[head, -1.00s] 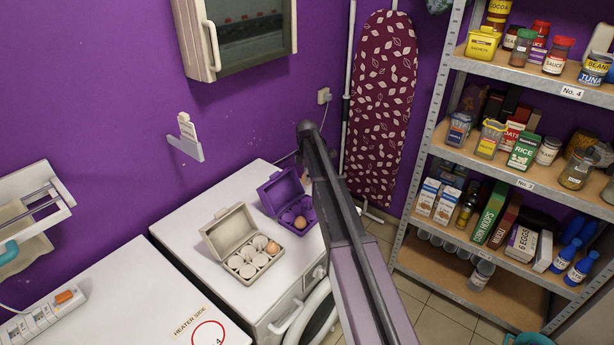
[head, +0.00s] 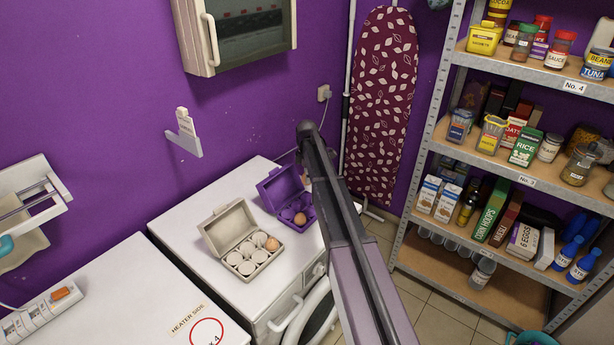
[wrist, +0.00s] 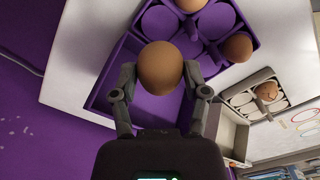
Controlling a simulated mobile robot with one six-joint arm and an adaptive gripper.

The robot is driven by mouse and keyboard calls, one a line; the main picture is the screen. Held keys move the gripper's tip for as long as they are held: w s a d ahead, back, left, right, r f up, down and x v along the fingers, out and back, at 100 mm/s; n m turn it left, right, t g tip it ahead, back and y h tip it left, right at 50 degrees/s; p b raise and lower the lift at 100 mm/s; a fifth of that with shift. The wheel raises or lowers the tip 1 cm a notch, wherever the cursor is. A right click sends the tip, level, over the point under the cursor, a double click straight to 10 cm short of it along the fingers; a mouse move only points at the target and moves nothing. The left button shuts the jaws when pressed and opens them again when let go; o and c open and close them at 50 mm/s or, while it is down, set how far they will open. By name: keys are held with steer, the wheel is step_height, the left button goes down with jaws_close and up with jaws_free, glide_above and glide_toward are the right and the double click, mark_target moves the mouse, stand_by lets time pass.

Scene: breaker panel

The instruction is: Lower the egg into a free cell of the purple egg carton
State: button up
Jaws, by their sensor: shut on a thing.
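My gripper (wrist: 160,82) is shut on a brown egg (wrist: 160,68), with one finger on each side of it. The purple egg carton (head: 281,187) stands open on the white machine, and in the wrist view (wrist: 112,82) it lies beneath and beyond the held egg. Two brown eggs sit in its cells, one at the top edge (wrist: 189,4) and one to the right (wrist: 237,47). Empty cells (wrist: 214,20) show between them. The held egg covers part of the carton, and its height above it is hard to tell. In the head view my arm hides the gripper.
A pale grey egg carton (head: 230,222) stands open beside the purple one, with one brown egg (head: 272,244) and several empty cells. The white machine top (head: 180,222) is clear to the left. A purple wall (head: 110,110) is behind; shelves (head: 500,160) stand right.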

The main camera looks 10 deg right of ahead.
steer(key=shift+f+b, duration=1.75)
steer(key=shift+f, duration=0.15)
steer(key=shift+f+b, duration=1.1)
steer(key=shift+f, duration=0.05)
stand_by(1.0)
steer(key=o, duration=1.2)
steer(key=shift+r, duration=0.25)
step_height(320, 180, up, 8)
steer(key=p, duration=0.8)
steer(key=shift+f, duration=0.15)
steer(key=s+a, duration=0.5)
steer(key=s, duration=0.3)
steer(key=s+a, duration=0.5)
steer(key=s, duration=0.3)
steer(key=s+a, duration=0.6)
steer(key=s, duration=0.3)
steer(key=shift+s+f+b, duration=0.1)
steer(key=shift+f+b, duration=0.2)
steer(key=shift+f, duration=0.05)
